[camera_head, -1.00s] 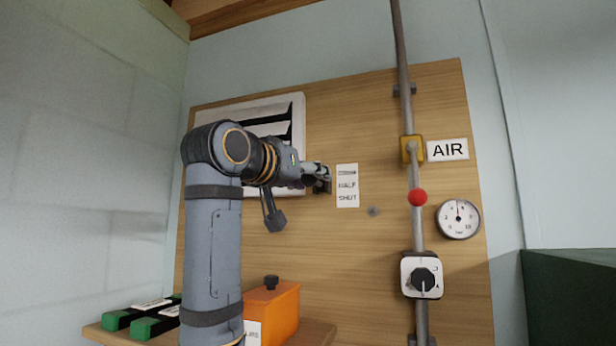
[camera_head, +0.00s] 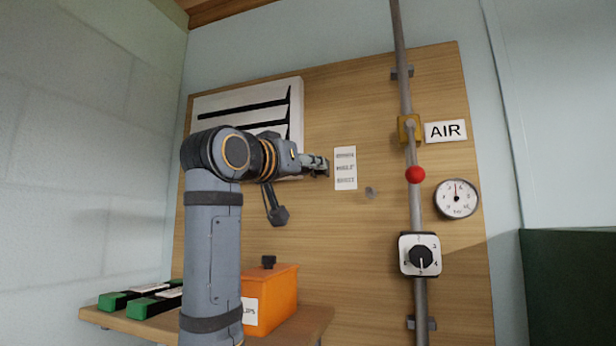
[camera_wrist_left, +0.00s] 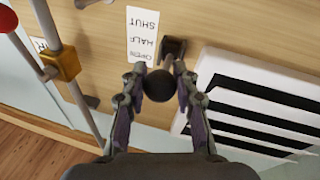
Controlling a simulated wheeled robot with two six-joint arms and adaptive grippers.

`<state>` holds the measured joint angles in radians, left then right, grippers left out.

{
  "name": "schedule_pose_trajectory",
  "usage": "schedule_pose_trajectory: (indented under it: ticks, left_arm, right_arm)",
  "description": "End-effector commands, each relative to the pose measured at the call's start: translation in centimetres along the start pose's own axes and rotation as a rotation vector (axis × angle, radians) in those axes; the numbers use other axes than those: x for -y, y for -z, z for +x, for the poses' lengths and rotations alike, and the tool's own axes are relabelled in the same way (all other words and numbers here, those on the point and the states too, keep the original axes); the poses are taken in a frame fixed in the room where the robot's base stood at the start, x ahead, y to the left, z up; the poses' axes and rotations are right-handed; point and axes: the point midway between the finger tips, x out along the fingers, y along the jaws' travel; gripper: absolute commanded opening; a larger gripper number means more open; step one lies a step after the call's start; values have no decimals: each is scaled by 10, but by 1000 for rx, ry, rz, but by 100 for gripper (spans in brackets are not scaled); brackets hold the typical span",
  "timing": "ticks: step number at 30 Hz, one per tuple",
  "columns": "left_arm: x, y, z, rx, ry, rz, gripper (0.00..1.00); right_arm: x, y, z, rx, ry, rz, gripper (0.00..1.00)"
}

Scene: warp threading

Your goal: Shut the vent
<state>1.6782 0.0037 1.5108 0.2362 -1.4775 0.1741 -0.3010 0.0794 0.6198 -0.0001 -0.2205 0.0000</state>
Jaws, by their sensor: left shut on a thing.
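The white louvred vent (camera_head: 296,115) is on the wooden board in the head view, partly behind my left arm. Dark gaps show between its slats, also in the left wrist view (camera_wrist_left: 246,101). Beside it is a lever with a round dark knob (camera_wrist_left: 160,86) on a dark mount (camera_wrist_left: 174,46). My left gripper (camera_wrist_left: 158,88) is shut on the knob, one finger on each side. In the head view the gripper (camera_head: 322,166) hides most of the lever. A label (camera_head: 345,168) reads OPEN, HALF, SHUT, with SHUT lowest on the board. My right gripper is not in view.
To the right are a vertical pipe (camera_head: 407,98) with a red ball (camera_head: 415,175), an AIR sign (camera_head: 445,131), a gauge (camera_head: 457,198) and a dial (camera_head: 420,256). Below, a shelf (camera_head: 316,322) holds an orange box (camera_head: 276,297) and green-ended items (camera_head: 112,301).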

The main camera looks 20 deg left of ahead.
Motion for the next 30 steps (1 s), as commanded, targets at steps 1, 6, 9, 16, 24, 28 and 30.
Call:
schedule_pose_trajectory:
  ticks: [1,6,9,16,24,28,30]
  left_arm:
    - [2,-14,-3,-33,-6,6,0]
    - [4,-24,-5,-148,-29,30,0]
    - [4,-27,-6,-208,-40,42,0]
    - [5,-32,-4,-246,-48,51,0]
    - [6,-36,-2,-241,-48,50,0]
    - [6,-37,-1,-240,-48,49,0]
    - [6,-37,-1,-239,-48,49,0]
  right_arm:
    - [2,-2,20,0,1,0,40]
    - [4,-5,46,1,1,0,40]
    - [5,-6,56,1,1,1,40]
    - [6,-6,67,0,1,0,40]
    - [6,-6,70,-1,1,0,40]
    - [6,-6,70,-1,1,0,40]
    - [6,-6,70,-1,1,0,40]
